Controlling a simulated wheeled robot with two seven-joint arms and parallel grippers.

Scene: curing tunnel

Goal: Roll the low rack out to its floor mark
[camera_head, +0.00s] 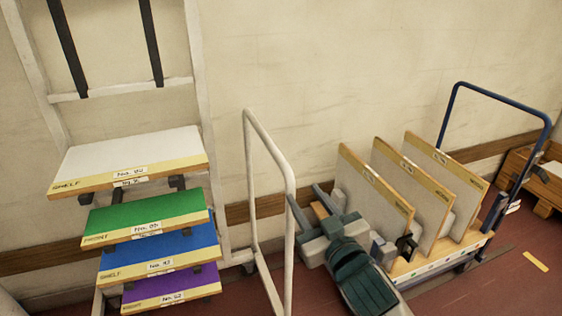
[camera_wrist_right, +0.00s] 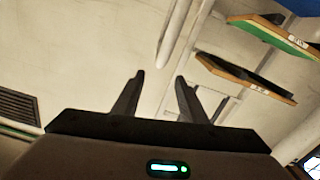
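The low rack (camera_head: 430,262) stands at the right of the head view, against the wall. It has a blue tubular handle (camera_head: 500,97) at its far right end and carries three upright boards (camera_head: 412,185) with yellow-labelled edges. A short yellow strip (camera_head: 535,261) lies on the red floor to its right. My right gripper (camera_head: 304,193) is in front of the rack's left end, fingers pointing up and left. The right wrist view shows its fingers (camera_wrist_right: 159,76) apart with nothing between them. My arm hides part of the rack's left end. My left gripper is not in view.
A tall white rack with white, green (camera_head: 145,215), blue and purple boards stands at left. A white tubular frame (camera_head: 287,210) rises between it and the low rack. A wooden crate (camera_head: 535,182) sits at far right. Floor right of the low rack is open.

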